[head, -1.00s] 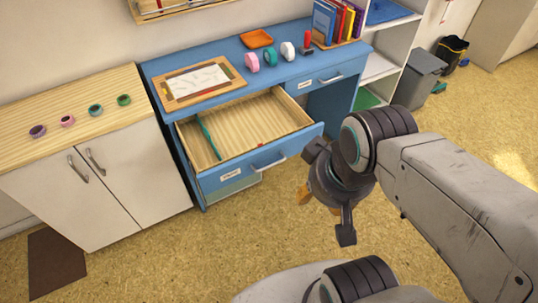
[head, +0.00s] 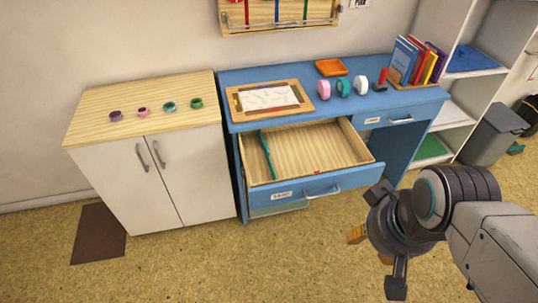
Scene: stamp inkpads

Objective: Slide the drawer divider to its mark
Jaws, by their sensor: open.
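The drawer divider (head: 267,155) is a thin teal strip inside the open drawer (head: 335,146), near its left side, running from back to front. A small red mark (head: 317,172) shows at the drawer's front wall, to the right of the divider. The blue drawer front has a label and a metal handle (head: 322,192). My gripper (head: 371,247) is open and empty, in front of the desk and to the right of the drawer front, apart from it. Its orange fingertips are partly hidden behind the wrist.
The blue desk (head: 250,84) holds a framed board (head: 270,100), tape rolls, an orange tray (head: 331,67) and books (head: 416,60). A white cabinet (head: 150,180) stands left, shelves and a grey bin (head: 492,135) right. Floor in front is clear.

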